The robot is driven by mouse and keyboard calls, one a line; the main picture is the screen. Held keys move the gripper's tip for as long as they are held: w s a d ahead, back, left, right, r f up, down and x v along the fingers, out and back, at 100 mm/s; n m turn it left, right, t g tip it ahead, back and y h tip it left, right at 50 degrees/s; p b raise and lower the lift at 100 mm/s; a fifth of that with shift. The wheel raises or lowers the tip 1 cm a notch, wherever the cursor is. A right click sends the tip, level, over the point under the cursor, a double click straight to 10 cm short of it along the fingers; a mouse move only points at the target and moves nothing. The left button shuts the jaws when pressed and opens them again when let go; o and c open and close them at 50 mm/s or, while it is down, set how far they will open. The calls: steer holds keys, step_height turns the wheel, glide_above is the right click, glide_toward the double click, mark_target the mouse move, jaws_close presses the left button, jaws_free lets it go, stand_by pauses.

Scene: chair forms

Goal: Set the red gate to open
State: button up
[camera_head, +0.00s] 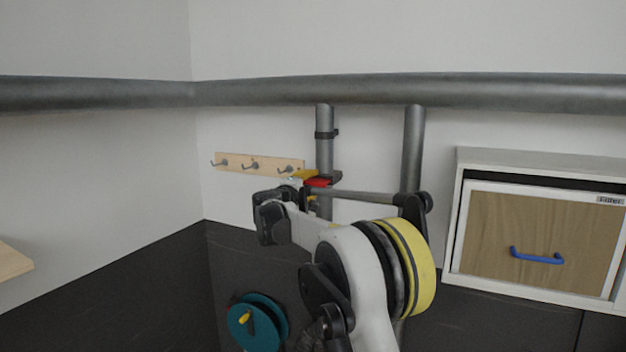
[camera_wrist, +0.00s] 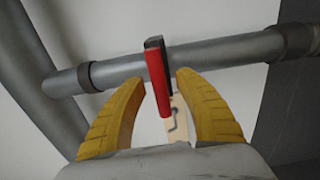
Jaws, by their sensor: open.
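The red gate shows as a small red lever (camera_head: 318,182) on the left vertical grey pipe (camera_head: 325,150) in the head view. In the wrist view the red lever (camera_wrist: 158,78) has a dark end and stands in front of the grey pipe (camera_wrist: 210,55). My gripper (camera_wrist: 160,78) is open, with one yellow finger on each side of the lever and visible gaps to both. In the head view my gripper (camera_head: 307,186) is at the lever, and my wrist partly hides that area. I cannot tell how far the lever is turned.
A wooden rack with hooks (camera_head: 240,163) is on the wall behind. A second vertical pipe (camera_head: 412,145) and a thick horizontal pipe (camera_head: 480,92) are close by. A cabinet with a blue handle (camera_head: 536,257) is at right. A teal wheel (camera_head: 262,330) is low in front.

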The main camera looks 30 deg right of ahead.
steer(key=shift+w+d, duration=0.15)
steer(key=shift+d, duration=0.1)
jaws_close()
steer(key=shift+s+a+f+b, duration=0.15)
steer(key=shift+s+a+b, duration=0.05)
steer(key=shift+a+b, duration=0.15)
steer(key=b+v, duration=0.2)
steer(key=v, duration=0.2)
steer(key=shift+s+a, duration=0.25)
steer(key=shift+d, duration=0.15)
